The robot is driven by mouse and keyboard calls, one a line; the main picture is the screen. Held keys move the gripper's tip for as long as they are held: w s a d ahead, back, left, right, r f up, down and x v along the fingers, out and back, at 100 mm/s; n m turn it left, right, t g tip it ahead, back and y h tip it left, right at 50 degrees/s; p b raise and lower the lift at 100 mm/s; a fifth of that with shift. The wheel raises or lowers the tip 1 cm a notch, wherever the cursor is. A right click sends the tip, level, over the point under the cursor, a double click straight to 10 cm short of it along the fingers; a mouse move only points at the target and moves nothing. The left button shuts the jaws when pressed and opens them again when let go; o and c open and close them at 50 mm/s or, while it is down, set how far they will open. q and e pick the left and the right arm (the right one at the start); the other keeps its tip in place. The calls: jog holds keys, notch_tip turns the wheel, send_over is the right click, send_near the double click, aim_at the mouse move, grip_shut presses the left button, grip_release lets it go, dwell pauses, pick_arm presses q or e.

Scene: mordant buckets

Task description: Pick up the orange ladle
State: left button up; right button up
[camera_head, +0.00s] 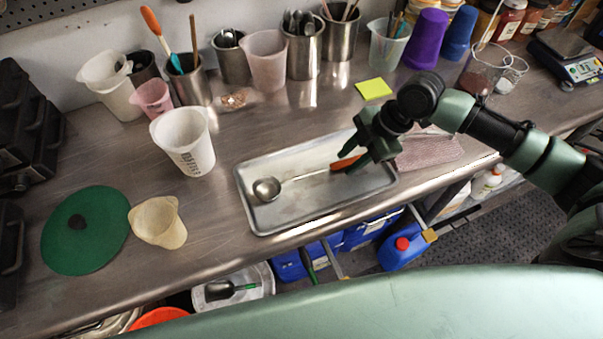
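The orange ladle lies in a shallow metal tray (290,215) on the steel bench. Its round metal bowl (267,189) rests toward the tray's left side, and its thin shaft runs right to an orange grip (345,163). My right gripper (358,163), dark green and black, reaches in from the right and is right at the orange grip. Its fingers cover part of the grip, so I cannot tell whether they are closed on it. My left gripper is not in view.
Several metal pots and plastic cups line the wall. A pink textured mat (428,150) lies right of the tray. Blue containers (345,235) sit below the bench edge.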

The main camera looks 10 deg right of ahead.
jog(key=shift+s+f, duration=0.15)
grip_shut()
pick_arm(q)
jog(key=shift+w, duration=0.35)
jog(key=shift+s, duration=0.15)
pick_arm(e)
jog(key=shift+w+r, duration=0.2)
jog(key=shift+r, duration=0.45)
pick_arm(q)
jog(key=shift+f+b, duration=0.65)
jog(key=shift+b, duration=0.1)
pick_arm(e)
notch_tip(320, 180, up, 19)
